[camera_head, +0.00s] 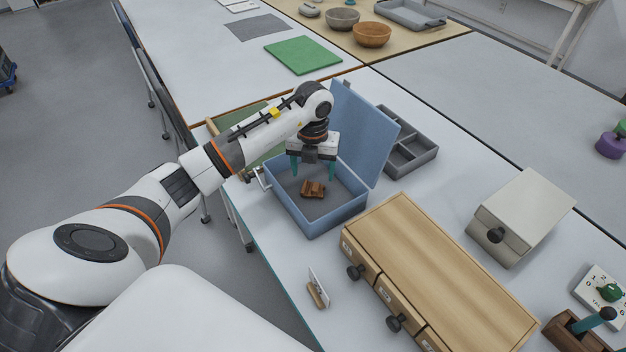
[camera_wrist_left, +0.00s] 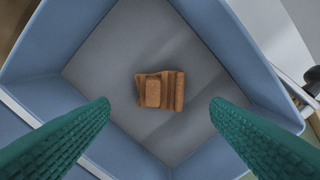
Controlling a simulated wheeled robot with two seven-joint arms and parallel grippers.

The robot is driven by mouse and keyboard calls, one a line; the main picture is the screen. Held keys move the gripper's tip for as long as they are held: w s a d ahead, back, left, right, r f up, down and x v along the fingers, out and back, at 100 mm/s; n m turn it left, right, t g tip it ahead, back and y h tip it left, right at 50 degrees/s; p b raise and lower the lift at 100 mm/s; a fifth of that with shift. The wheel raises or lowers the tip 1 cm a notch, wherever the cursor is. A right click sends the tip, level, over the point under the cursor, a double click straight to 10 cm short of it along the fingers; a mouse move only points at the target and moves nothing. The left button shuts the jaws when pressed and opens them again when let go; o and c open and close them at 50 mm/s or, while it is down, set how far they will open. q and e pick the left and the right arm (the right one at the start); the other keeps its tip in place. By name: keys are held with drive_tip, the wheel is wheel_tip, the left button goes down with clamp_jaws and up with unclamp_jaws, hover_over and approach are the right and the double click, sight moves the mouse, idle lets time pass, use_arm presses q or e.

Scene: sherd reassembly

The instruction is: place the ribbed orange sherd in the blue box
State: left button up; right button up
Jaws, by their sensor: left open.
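The ribbed orange sherd (camera_head: 312,189) lies on the grey floor of the open blue box (camera_head: 325,229). In the left wrist view the sherd (camera_wrist_left: 160,90) is near the middle of the box floor, apart from the walls (camera_wrist_left: 240,45). My left gripper (camera_head: 312,174) points down over the box, with its two teal fingers spread wide. In the left wrist view the fingers (camera_wrist_left: 160,105) stand on either side with nothing between them; the sherd is below, clear of both. My right gripper is not in view.
The box's raised lid (camera_head: 362,130) stands at its back right. A grey divided tray (camera_head: 412,150) is behind the lid. A wooden drawer cabinet (camera_head: 440,270) stands close to the right front of the box. A small card in a stand (camera_head: 318,290) is in front.

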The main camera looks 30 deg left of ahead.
sight(313, 186)
use_arm(q)
wheel_tip(313, 186, up, 7)
idle(0.3)
idle(0.5)
